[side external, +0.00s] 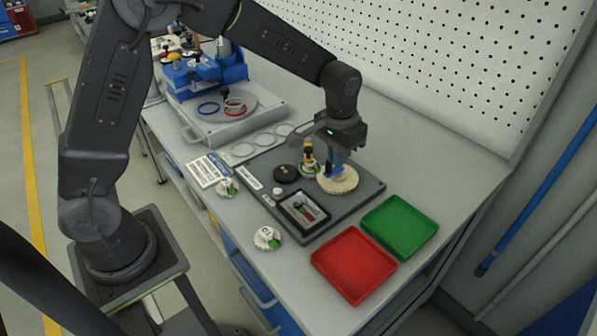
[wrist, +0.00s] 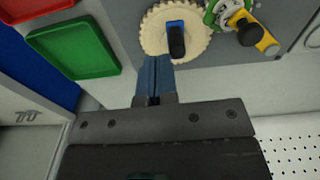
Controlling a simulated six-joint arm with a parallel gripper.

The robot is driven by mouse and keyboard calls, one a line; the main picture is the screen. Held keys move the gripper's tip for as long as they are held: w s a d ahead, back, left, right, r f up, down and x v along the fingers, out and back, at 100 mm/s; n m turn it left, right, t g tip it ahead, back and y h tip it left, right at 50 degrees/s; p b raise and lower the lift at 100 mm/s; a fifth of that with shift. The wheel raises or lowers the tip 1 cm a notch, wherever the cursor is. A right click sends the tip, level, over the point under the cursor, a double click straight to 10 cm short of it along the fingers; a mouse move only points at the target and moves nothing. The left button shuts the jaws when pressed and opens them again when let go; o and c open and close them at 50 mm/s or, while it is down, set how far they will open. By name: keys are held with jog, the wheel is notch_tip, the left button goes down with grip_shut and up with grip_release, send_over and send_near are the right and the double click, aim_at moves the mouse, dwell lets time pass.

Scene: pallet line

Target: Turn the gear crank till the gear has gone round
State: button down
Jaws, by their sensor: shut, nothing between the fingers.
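The gear (side external: 340,184) is a cream toothed disc lying flat on a dark grey board (side external: 262,196). In the wrist view the gear (wrist: 198,52) carries a crank (wrist: 176,42) with a black handle and a blue part at its hub. My gripper (side external: 334,170) points down over the gear, with blue fingers shut and empty. In the wrist view the fingertips (wrist: 154,60) are at the gear's rim, beside the black handle. I cannot tell whether they touch the crank. My fingers hide part of the gear and crank in the side view.
A green part with a yellow handle (side external: 309,155) stands close beside the gear. A black knob (side external: 286,173) and a framed window (side external: 303,209) share the board. A red tray (side external: 353,265) and a green tray (side external: 399,226) lie at the front right. A pegboard (side external: 455,70) rises behind.

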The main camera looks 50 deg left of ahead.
dwell(0.3)
jog(key=shift+r, duration=3)
jog(key=s+a+r+t, duration=0.2)
jog(key=s+a+r, duration=0.1)
jog(key=s+r, duration=0.65)
jog(key=s+a+f+t, duration=0.1)
jog(key=s+a+t, duration=0.1)
jog(key=s, duration=1.2)
jog(key=shift+s+a+f+t, duration=0.25)
jog(key=shift+s+t, duration=0.15)
jog(key=shift+t, duration=0.1)
jog(key=c, duration=1.8)
grip_release()
jog(key=shift+d, duration=0.1)
jog(key=shift+c, duration=0.2)
